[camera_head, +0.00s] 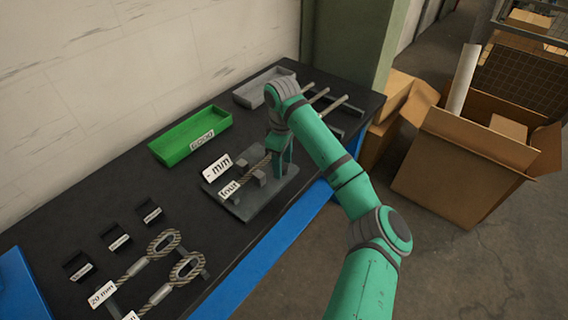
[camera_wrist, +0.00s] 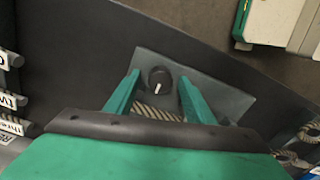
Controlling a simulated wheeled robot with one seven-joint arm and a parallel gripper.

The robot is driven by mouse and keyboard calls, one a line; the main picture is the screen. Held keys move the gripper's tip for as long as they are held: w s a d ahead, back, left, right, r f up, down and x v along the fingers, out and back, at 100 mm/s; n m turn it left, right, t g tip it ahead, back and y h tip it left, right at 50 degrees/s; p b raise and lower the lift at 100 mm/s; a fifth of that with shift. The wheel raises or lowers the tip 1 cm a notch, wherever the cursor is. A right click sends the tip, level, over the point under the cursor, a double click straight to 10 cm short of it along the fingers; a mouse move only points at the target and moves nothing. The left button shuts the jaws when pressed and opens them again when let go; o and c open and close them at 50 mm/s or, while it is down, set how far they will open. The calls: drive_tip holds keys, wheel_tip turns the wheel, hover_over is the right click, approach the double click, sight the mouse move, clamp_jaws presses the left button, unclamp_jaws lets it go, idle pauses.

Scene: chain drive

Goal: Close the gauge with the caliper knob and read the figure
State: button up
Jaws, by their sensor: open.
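The gauge is a grey plate (camera_head: 262,208) with jaw blocks on the dark bench. A piece of twisted rope (camera_head: 253,168) lies across it, and its display (camera_head: 217,167) reads "- mm" with no figure. In the wrist view the black caliper knob (camera_wrist: 160,77), with a white pointer line, sits on the plate (camera_wrist: 218,97). My gripper (camera_wrist: 159,82) is open, with a finger on either side of the knob in that view. I cannot tell whether they touch it. In the head view my gripper (camera_head: 282,160) is low over the gauge and hides the knob.
A green tray (camera_head: 190,135) labelled "GOOD" and a grey tray (camera_head: 263,85) stand behind the gauge. Looped ropes (camera_head: 163,243) with tags and three black labelled holders (camera_head: 117,239) lie at the left. Metal bars (camera_head: 330,105) lie beyond my arm. Cardboard boxes (camera_head: 465,150) stand on the floor at right.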

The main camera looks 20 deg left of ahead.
drive_tip(key=shift+s+a+f, duration=0.15)
drive_tip(key=shift+a, duration=0.25)
drive_tip(key=shift+d, duration=0.2)
drive_tip(key=c, duration=1.1)
drive_tip(key=shift+o, duration=0.2)
drive_tip(key=shift+d, duration=0.1)
